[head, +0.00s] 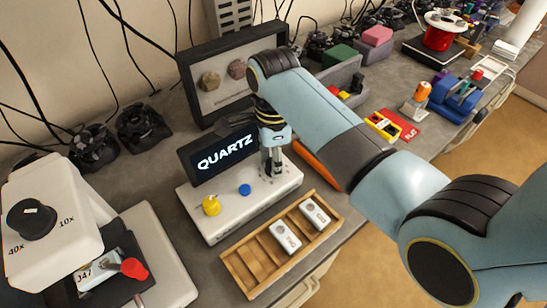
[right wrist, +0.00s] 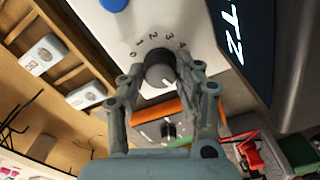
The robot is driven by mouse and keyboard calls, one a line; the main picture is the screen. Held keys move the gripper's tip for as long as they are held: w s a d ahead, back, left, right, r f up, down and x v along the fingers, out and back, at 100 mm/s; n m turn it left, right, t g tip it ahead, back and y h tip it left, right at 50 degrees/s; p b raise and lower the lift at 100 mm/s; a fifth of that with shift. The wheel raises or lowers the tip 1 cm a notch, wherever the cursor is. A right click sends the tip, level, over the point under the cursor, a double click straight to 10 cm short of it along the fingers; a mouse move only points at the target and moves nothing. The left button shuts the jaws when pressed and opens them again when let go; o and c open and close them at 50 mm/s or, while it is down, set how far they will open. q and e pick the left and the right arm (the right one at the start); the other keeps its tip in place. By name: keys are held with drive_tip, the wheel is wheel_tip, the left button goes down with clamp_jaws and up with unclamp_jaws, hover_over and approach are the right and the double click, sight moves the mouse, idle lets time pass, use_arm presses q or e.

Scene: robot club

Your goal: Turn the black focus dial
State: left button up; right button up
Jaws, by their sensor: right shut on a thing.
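The black focus dial (right wrist: 159,73) is a round dark knob on the white top of the device (head: 222,229), beside a printed scale running from 0 to 4. My right gripper (right wrist: 160,84) has one finger on each side of the dial and is shut on it. In the head view my right gripper (head: 272,168) points down at the right part of the device and hides the dial. The dial's pointer setting is hard to read. The screen (head: 224,153) behind shows QUARTZ. My left gripper is not in view.
A yellow knob (head: 211,205) and a blue button (head: 244,190) sit left of my gripper. A wooden tray (head: 262,262) with white labelled blocks lies in front. A white instrument with another black knob (head: 31,219), marked 40x and 10x, stands at left.

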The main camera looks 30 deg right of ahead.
drive_tip(key=shift+m, duration=0.5)
drive_tip(key=o, duration=1.1)
drive_tip(key=shift+o, duration=0.2)
drive_tip(key=shift+r, duration=0.15)
wheel_tip(320, 180, up, 12)
drive_tip(key=shift+f, duration=0.2)
